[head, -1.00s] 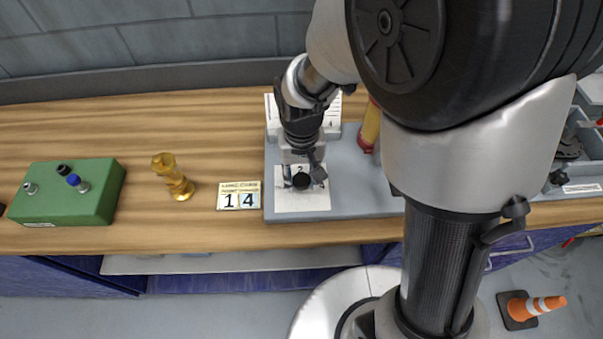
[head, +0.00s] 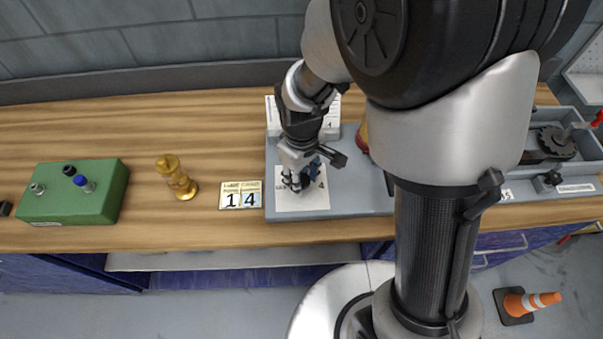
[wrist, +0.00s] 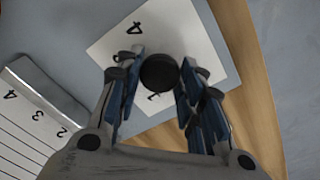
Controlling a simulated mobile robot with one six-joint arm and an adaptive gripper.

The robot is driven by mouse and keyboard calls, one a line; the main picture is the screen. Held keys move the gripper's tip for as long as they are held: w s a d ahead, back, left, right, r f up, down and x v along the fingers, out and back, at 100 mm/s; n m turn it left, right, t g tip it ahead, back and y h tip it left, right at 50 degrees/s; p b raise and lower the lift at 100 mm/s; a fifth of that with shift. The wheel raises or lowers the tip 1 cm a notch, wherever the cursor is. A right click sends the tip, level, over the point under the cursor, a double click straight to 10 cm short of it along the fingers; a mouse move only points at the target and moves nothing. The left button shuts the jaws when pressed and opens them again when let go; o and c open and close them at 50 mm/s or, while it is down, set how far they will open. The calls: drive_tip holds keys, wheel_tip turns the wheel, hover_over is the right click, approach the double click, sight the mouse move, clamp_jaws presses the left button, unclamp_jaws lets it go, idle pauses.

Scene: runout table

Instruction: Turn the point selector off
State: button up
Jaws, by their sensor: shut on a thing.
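The point selector is a round black knob (wrist: 160,72) on a white square plate (wrist: 104,46) with printed marks; a "4" shows near one corner, and other marks are partly covered. In the head view the plate (head: 316,203) lies on a grey board, and the knob is hidden by my gripper (head: 297,182). In the wrist view my gripper (wrist: 153,88) is over the plate with its blue-padded fingers on either side of the knob, shut on it. Which mark the knob points to cannot be made out.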

sight(302, 180)
idle(0.3)
drive_tip(key=o, duration=1.1)
wheel_tip(302, 180, up, 12)
idle(0.6)
